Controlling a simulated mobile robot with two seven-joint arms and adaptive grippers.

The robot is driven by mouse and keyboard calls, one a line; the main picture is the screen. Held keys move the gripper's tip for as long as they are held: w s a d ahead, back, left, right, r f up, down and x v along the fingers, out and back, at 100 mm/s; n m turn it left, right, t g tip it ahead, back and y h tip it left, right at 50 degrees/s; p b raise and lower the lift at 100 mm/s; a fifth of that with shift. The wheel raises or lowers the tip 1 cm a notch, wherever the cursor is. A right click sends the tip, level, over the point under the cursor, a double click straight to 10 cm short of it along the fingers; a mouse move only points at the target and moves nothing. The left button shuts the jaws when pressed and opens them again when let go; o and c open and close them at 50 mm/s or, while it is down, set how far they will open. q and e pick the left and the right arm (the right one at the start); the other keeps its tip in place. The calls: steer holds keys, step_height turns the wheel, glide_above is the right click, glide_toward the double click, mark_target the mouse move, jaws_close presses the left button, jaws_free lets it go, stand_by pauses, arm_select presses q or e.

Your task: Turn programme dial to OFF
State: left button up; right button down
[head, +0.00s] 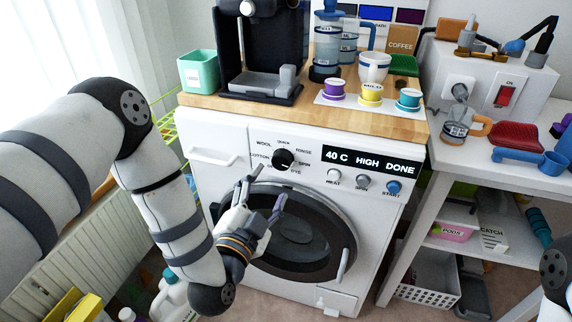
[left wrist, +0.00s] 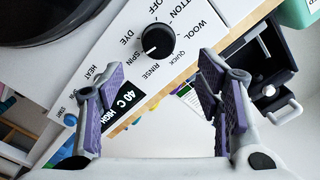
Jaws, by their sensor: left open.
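The programme dial (head: 284,158) is a round black knob on the white washing machine's front panel. In the left wrist view the dial (left wrist: 158,40) is ringed by printed words, with OFF (left wrist: 154,6) at the top. A pale mark on the dial's lower left faces the SPIN and RINSE side; I cannot tell which exactly. My left gripper (head: 264,194) is open and empty, just below the dial in the head view and apart from it. In the left wrist view its two purple-padded fingers (left wrist: 162,75) are spread wide, with the dial beyond them. My right gripper is not in view.
The display (head: 370,163) reads 40 C HIGH DONE, with several buttons below it. The round door (head: 345,215) is behind my left gripper. The wooden worktop (head: 215,103) overhangs the panel and carries a coffee machine (head: 262,60) and several cups. A white side table (head: 440,158) stands right.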

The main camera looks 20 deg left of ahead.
mark_target(281, 164)
arm_select(q)
steer(key=w, duration=0.8)
steer(key=shift+w+d+f+b, duration=0.1)
steer(key=shift+w+d+b, duration=0.1)
steer(key=shift+b, duration=0.2)
steer(key=c, duration=1.1)
